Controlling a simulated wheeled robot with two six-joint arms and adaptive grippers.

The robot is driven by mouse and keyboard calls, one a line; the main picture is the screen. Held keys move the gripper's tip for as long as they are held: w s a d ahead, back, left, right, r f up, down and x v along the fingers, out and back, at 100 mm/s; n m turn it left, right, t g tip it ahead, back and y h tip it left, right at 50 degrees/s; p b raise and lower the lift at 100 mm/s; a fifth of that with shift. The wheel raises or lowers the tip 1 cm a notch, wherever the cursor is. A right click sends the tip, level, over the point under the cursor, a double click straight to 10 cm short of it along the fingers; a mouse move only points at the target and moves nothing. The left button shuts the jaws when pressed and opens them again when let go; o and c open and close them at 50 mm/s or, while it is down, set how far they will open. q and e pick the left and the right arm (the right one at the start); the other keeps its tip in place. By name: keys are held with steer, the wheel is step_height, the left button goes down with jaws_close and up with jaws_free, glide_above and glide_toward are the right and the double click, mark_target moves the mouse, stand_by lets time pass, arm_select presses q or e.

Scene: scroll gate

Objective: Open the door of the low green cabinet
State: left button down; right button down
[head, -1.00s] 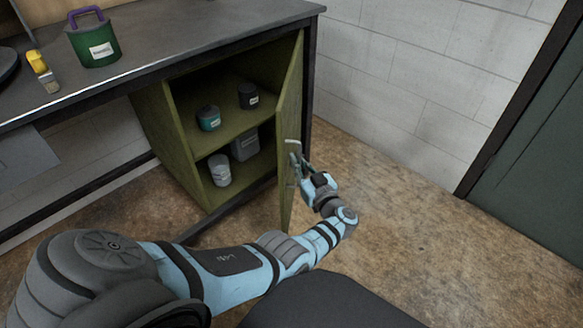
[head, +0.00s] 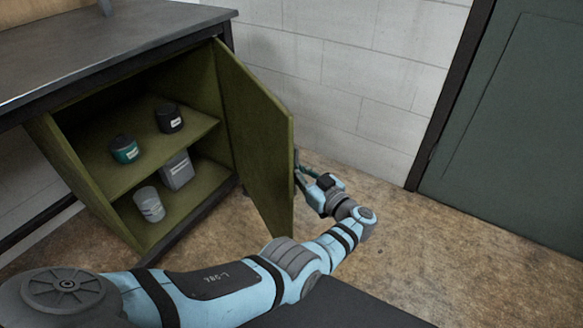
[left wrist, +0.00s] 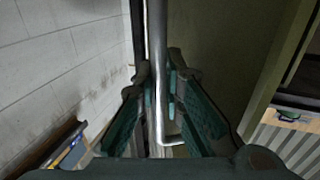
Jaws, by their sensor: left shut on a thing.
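The low green cabinet (head: 52,150) stands under the dark workbench with its door (head: 254,135) swung wide open to the right. Its interior shows plainly in the head view. My left gripper (head: 298,172) is at the outer face of the door near its free edge, with the handle mostly hidden behind that edge. In the left wrist view the metal bar handle (left wrist: 157,75) runs between the two fingers of my left gripper (left wrist: 160,95), which are shut on it. My right gripper is not in view.
The shelves hold a teal-labelled jar (head: 124,149), a black jar (head: 169,118), a grey container (head: 177,170) and a pale can (head: 149,204). A block wall (head: 350,70) stands behind the door. A dark green door (head: 520,130) is at the right. Bare floor (head: 440,240) lies between.

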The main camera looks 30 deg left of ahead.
arm_select(q)
steer(key=shift+s+f, duration=0.15)
steer(key=c, duration=2)
jaws_free()
steer(key=shift+d, duration=0.1)
steer(key=shift+o, duration=0.2)
